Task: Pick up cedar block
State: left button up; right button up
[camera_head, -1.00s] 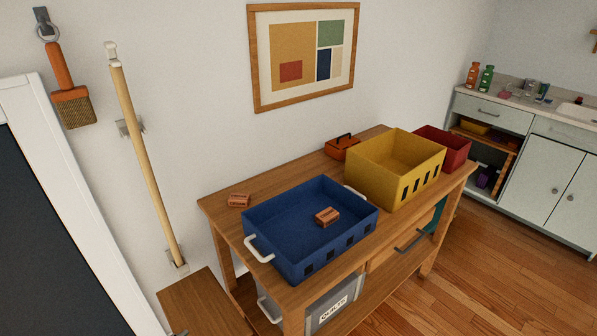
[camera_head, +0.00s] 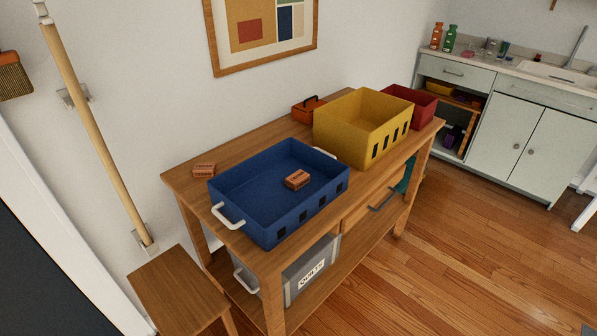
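Two small reddish-brown wooden blocks with dark marks show in the head view, and the marks are too small to read. One block (camera_head: 204,170) lies on the table top at its left back, just beside the blue bin. The other block (camera_head: 297,180) is at the blue bin (camera_head: 262,222), inside its walls as seen from here. I cannot tell which of them is the cedar block. Neither of my grippers is in view.
The wooden table (camera_head: 178,182) also bears a yellow bin (camera_head: 340,140), a red bin (camera_head: 420,108) and an orange caddy (camera_head: 303,112). A grey "QUILTS" box (camera_head: 295,285) sits on the lower shelf. A wooden stool (camera_head: 180,290) stands left. Floor at right is clear.

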aim_at(300, 178)
jog(key=i+l, duration=0.1)
jog(key=l, duration=0.25)
jog(key=i+l, duration=0.1)
jog(key=l, duration=0.25)
jog(key=i+l, duration=0.1)
jog(key=l, duration=0.25)
jog(key=i+l, duration=0.1)
jog(key=l, duration=0.25)
jog(key=i+l, duration=0.1)
jog(key=l, duration=0.25)
